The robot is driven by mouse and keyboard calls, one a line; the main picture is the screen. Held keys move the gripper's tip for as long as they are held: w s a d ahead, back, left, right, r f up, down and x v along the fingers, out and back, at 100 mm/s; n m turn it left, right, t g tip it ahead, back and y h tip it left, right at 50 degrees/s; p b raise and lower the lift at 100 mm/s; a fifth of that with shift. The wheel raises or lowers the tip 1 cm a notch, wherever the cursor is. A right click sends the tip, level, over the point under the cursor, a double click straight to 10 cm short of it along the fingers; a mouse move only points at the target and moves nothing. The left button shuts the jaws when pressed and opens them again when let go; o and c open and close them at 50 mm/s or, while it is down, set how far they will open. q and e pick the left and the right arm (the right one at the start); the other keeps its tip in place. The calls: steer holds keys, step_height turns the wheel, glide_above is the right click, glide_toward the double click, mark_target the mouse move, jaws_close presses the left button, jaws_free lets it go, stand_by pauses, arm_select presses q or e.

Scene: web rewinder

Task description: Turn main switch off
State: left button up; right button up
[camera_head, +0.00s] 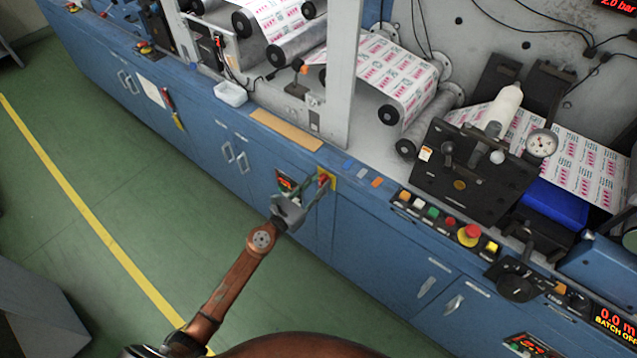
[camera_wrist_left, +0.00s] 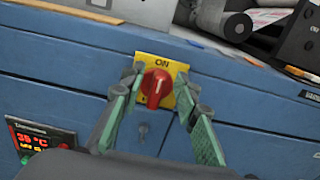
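The main switch is a red rotary knob (camera_wrist_left: 156,87) on a yellow plate (camera_wrist_left: 171,69) marked "ON", fixed to the blue cabinet front. In the head view the yellow plate (camera_head: 327,177) shows just beyond my left gripper (camera_head: 312,193). In the left wrist view my left gripper (camera_wrist_left: 158,95) has its green-padded fingers spread, one on each side of the red knob. The knob's grip bar stands close to upright, tilted slightly. I cannot tell whether the fingers touch it. My right gripper is not in view.
A temperature display (camera_wrist_left: 42,140) is on the cabinet left of the switch. A keyhole (camera_wrist_left: 143,130) sits below the plate. A button row with a red emergency stop (camera_head: 469,235) runs along the right edge. The green floor (camera_head: 110,210) is clear.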

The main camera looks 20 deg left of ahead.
arm_select(q)
steer(key=shift+w, duration=0.2)
jaws_close()
stand_by(0.4)
